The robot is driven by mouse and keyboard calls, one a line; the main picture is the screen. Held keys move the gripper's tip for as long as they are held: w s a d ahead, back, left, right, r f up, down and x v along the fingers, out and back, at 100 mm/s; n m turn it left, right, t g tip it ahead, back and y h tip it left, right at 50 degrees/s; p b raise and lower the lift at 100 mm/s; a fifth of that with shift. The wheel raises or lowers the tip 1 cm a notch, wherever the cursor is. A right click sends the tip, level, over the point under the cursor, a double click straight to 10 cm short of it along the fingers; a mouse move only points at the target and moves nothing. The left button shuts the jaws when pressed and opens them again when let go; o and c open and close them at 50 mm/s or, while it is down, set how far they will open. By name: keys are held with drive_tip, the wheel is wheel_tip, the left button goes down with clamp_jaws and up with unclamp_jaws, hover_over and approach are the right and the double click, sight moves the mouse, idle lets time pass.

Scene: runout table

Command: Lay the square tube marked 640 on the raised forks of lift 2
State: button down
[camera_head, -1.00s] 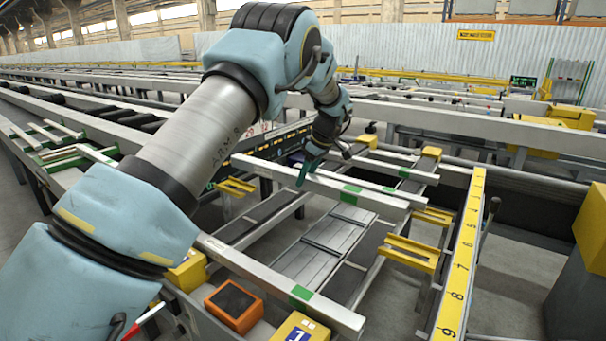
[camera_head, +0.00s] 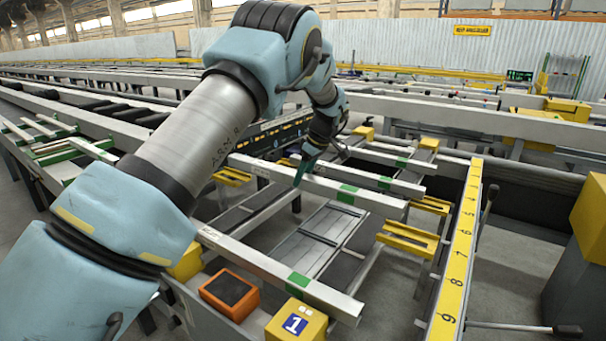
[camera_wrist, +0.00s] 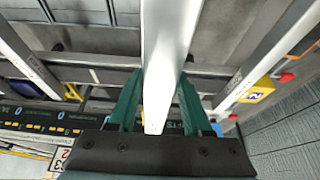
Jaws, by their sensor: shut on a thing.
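My gripper (camera_head: 302,172) is shut on a long pale square tube (camera_head: 336,190) with a green band; its written mark is too small to read. In the wrist view the tube (camera_wrist: 170,50) passes between the green fingers (camera_wrist: 158,105). Yellow fork pieces show at the right (camera_head: 408,240) and at the left (camera_head: 232,177), beside and below the held tube. Which of them are raised, I cannot tell. A label reading 2 shows on a yellow block (camera_wrist: 255,96) in the wrist view. The forks directly under the tube are partly hidden.
Another green-banded tube (camera_head: 265,270) lies in front, near a yellow block marked 1 (camera_head: 297,322) and an orange box (camera_head: 230,296). More tubes (camera_head: 385,182) lie just behind. A yellow numbered scale (camera_head: 460,250) runs along the right.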

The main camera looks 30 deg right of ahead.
drive_tip(key=shift+f+b, duration=1.6)
drive_tip(key=shift+f, duration=1.05)
drive_tip(key=c, duration=0.6)
unclamp_jaws()
drive_tip(key=o, duration=0.4)
drive_tip(key=shift+c, duration=0.2)
drive_tip(key=shift+f, duration=0.15)
drive_tip(key=b+v, duration=0.2)
drive_tip(key=v, duration=0.9)
drive_tip(key=shift+a, duration=0.1)
drive_tip(key=shift+w, duration=0.1)
